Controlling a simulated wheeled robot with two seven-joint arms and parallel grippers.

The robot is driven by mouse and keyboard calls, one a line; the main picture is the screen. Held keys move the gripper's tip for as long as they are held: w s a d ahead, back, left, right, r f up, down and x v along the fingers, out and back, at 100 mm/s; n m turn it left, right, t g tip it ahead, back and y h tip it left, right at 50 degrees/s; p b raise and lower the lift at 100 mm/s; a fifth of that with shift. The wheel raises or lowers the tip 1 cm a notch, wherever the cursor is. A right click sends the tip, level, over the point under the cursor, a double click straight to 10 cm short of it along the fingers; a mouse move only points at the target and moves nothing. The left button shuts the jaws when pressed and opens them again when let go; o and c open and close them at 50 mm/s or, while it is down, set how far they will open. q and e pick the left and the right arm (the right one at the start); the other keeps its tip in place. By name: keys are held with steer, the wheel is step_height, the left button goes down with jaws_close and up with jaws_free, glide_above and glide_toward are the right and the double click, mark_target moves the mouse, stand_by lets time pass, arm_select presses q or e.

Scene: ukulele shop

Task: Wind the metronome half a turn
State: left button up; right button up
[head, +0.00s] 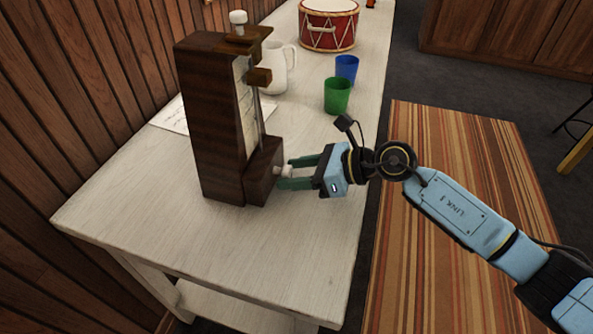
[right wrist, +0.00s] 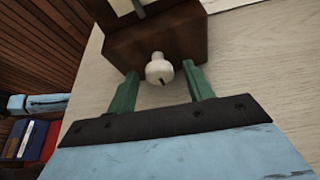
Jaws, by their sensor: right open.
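The metronome (head: 212,120) is a tall dark wooden case standing upright at the near end of the pale table. Its white winding key (head: 279,172) sticks out of the low front block on the right side. My right gripper (head: 284,172) points at the key from the right, its green fingers open on either side of it. In the right wrist view the pale round key (right wrist: 159,70) sits between the two fingertips (right wrist: 160,78), with a gap visible on each side. A small dark mark shows on the key. My left gripper is not in the head view.
The white table (head: 300,240) is clear in front of the metronome. A paper sheet (head: 170,117), a white pitcher (head: 276,70), a green cup (head: 337,96), a blue cup (head: 347,68) and a red drum (head: 328,25) stand or lie farther back. A wooden wall (head: 70,100) runs along the left.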

steer(key=p+v, duration=0.1)
steer(key=v, duration=1.1)
steer(key=shift+d+r, duration=0.15)
steer(key=shift+d, duration=0.05)
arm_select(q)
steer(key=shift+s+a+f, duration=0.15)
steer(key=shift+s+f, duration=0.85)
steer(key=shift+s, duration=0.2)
arm_select(e)
steer(key=shift+s+d+r, duration=0.15)
steer(key=shift+d+r, duration=0.05)
steer(key=shift+d, duration=0.2)
